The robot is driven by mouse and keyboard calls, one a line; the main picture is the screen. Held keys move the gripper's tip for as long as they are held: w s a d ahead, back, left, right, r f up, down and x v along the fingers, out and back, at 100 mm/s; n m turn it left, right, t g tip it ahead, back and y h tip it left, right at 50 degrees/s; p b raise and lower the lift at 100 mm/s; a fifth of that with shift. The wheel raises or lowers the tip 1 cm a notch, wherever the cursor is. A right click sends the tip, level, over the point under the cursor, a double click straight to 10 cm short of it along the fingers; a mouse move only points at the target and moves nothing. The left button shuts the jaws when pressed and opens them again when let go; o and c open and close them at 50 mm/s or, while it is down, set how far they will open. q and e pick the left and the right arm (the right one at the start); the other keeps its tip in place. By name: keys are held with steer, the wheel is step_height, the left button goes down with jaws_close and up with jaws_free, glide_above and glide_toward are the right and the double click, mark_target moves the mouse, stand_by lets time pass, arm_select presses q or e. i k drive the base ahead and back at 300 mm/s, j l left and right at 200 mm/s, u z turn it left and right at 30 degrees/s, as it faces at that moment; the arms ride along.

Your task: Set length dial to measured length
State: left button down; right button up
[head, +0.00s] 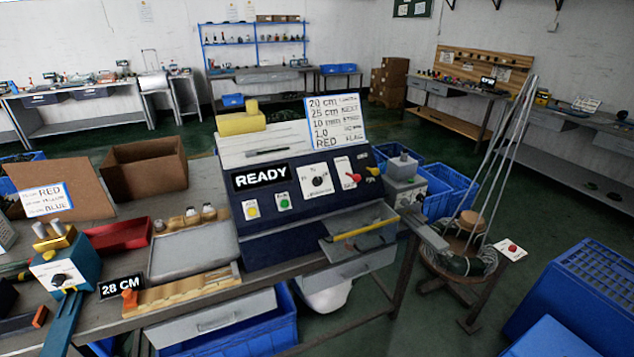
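A dark blue control console (290,215) stands on the workbench, and its display (261,177) reads "READY". A white dial plate (317,181) with a black round knob is near the middle of its sloped face. Its small lettering and pointer setting are too small to read. To its right is a second plate with a red knob (356,177). A small black sign (121,286) at the front left reads "28 CM", beside a wooden measuring strip (185,291) with an orange end piece. Neither of my grippers shows.
A card (337,121) behind the console lists "20 cm", "25 cm", "10 mm", "1.0" and "RED". Yellow and green buttons are on the console's left. A grey tray (194,252), red bin (118,236) and teal device (66,265) crowd the left bench. A wire-coil stand (465,255) is right.

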mark_target(317, 181)
steer(key=i+l, duration=0.2)
steer(key=l, duration=0.15)
steer(key=i+l+u, duration=0.15)
steer(key=l, duration=0.2)
steer(key=i+l, duration=0.2)
steer(key=l, duration=0.15)
steer(key=i+l+u, duration=0.15)
steer(key=l, duration=0.2)
